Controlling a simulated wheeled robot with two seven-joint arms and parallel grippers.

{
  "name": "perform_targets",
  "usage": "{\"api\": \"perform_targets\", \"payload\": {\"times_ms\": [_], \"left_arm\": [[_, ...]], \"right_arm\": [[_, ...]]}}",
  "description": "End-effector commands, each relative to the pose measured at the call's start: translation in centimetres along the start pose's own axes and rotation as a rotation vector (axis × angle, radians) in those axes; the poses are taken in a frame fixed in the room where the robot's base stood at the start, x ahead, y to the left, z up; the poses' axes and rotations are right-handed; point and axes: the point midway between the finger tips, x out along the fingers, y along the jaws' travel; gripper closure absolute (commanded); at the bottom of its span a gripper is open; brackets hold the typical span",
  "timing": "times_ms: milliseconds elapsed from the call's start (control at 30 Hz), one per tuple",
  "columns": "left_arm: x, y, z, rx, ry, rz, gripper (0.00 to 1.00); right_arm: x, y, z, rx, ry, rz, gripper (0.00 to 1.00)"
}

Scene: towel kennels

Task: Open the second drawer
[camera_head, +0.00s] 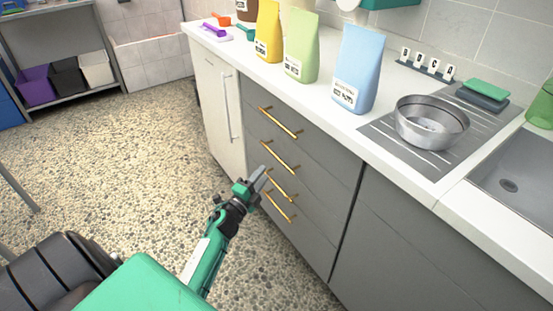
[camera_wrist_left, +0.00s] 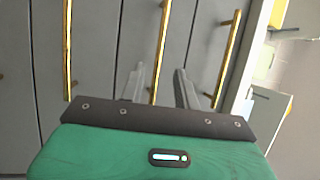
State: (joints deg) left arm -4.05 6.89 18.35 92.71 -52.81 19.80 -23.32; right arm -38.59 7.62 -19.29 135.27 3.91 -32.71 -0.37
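The grey drawer stack (camera_head: 305,176) has several horizontal gold handles, and all its drawers look shut. The second drawer's handle (camera_head: 281,157) is just beyond my left gripper (camera_head: 263,176), which points at the drawer fronts. In the left wrist view, my left gripper's two grey fingers (camera_wrist_left: 160,88) are apart. The middle gold handle (camera_wrist_left: 162,42), which looks like the second one, runs between them in the picture. Whether the fingers touch it I cannot tell. The top drawer's handle (camera_head: 281,122) also shows to the right in the wrist view (camera_wrist_left: 230,50). My right gripper is not in view.
A white counter (camera_head: 318,91) tops the drawers, bearing yellow (camera_head: 269,30), green (camera_head: 302,47) and blue (camera_head: 358,68) bags and a metal bowl (camera_head: 432,121). A white cabinet (camera_head: 217,110) stands left of the drawers. The speckled floor (camera_head: 130,145) is open.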

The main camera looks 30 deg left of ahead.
Motion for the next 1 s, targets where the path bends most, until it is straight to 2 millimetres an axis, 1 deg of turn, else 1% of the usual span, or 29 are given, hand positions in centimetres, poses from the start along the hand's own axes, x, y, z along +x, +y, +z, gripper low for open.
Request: {"api": "perform_targets", "payload": {"times_ms": [33, 200, 400, 500, 700, 967, 1000], "left_arm": [[1.1, -0.1, 0.1, 0.000, 0.000, -0.002, 0.68], [4.3, 0.0, 0.0, 0.000, 0.000, -0.001, 0.68], [7.4, 0.1, 0.1, -0.001, 0.000, 0.000, 0.68], [8.4, 0.1, 0.0, 0.000, 0.000, 0.000, 0.68], [9.4, 0.1, 0.0, -0.001, 0.000, 0.001, 0.68], [9.5, 0.1, 0.0, -0.001, 0.000, 0.001, 0.68], [9.5, 0.1, 0.0, -0.001, -0.001, 0.001, 0.74]], "right_arm": [[0.1, -0.1, 0.1, 0.001, 0.005, -0.002, 0.64], [0.2, -0.3, 0.0, 0.004, 0.031, -0.009, 0.64], [0.3, -0.7, -0.2, 0.008, 0.066, -0.017, 0.64], [0.3, -0.8, -0.3, 0.010, 0.081, -0.021, 0.64], [0.4, -1.1, -0.5, 0.013, 0.100, -0.027, 0.64], [0.4, -1.2, -0.3, 0.014, 0.097, -0.030, 0.64], [0.4, -1.2, -0.3, 0.014, 0.096, -0.030, 0.64]]}}
